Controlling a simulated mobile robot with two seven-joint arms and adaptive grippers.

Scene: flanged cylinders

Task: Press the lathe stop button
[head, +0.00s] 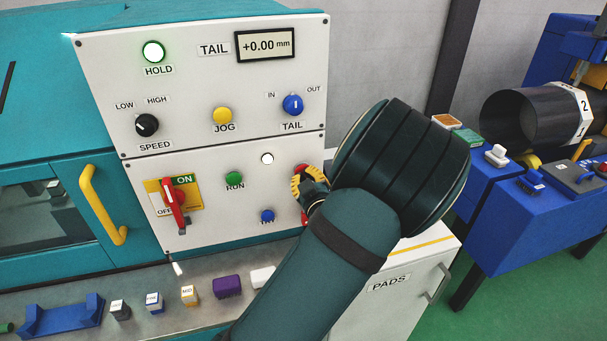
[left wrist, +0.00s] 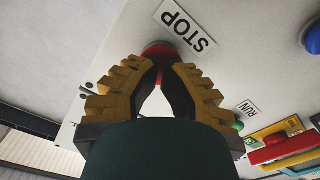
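The red stop button (left wrist: 158,50) shows in the left wrist view next to its STOP label (left wrist: 186,25) on the white panel. My left gripper (left wrist: 163,68) has its yellow, dark-padded fingers drawn together at the tips, right in front of the button and partly covering it. I cannot tell whether they touch it. In the head view my left gripper (head: 308,186) is at the right edge of the lathe's lower panel (head: 220,227), largely hidden by my arm. A bit of red shows above the fingers. My right gripper is not in view.
The green RUN button (head: 234,179), blue button (head: 267,216) and white lamp (head: 267,159) lie left of the gripper. A red switch handle (head: 173,203) is farther left. Below, a ledge holds small blocks and a blue cradle (head: 62,317). A blue bench (head: 520,215) stands right.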

